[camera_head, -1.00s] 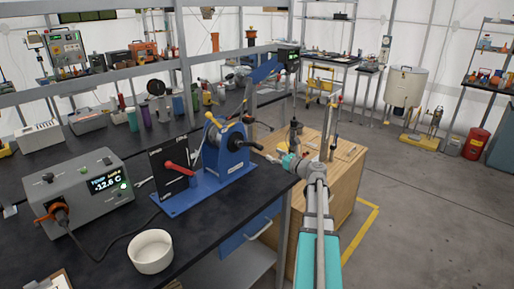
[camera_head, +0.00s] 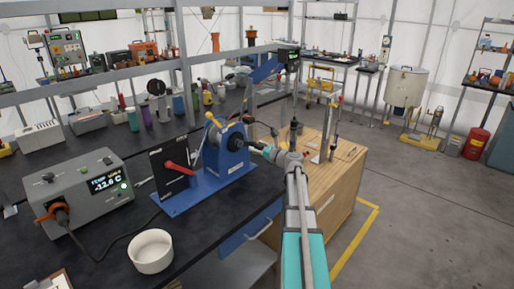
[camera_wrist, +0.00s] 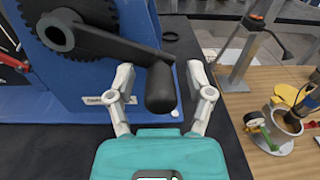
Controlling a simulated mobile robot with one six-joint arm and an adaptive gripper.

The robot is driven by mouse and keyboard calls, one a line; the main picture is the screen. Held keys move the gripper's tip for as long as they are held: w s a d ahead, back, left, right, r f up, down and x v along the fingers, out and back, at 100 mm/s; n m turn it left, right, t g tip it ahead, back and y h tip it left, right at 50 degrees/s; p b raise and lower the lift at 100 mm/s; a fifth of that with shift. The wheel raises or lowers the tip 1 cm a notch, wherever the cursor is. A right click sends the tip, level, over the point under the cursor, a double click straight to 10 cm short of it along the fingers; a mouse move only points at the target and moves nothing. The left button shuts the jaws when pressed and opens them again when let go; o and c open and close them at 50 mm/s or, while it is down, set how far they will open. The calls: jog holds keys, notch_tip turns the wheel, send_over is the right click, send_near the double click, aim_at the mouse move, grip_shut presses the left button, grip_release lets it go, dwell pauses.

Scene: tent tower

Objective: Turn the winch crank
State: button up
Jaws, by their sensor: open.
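The winch has a blue frame (camera_head: 212,178) on a blue base on the dark bench; the frame also fills the upper left of the wrist view (camera_wrist: 75,102). Its black crank arm (camera_wrist: 112,45) runs from the hub down to the right and ends in a dark rounded handle (camera_wrist: 160,92). My gripper (camera_wrist: 160,72) is open, with one finger on each side of the handle. Gaps show between the fingers and the handle. In the head view, my gripper (camera_head: 266,151) is at the winch's right side and hides part of the crank.
A red-handled lever (camera_head: 178,168) on a black panel stands left of the winch. A grey temperature box (camera_head: 85,190) and white bowl (camera_head: 151,252) are on the bench. A wooden cabinet (camera_head: 335,195) with small tools stands close on the right.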

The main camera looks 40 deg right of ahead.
grip_shut()
dwell(0.3)
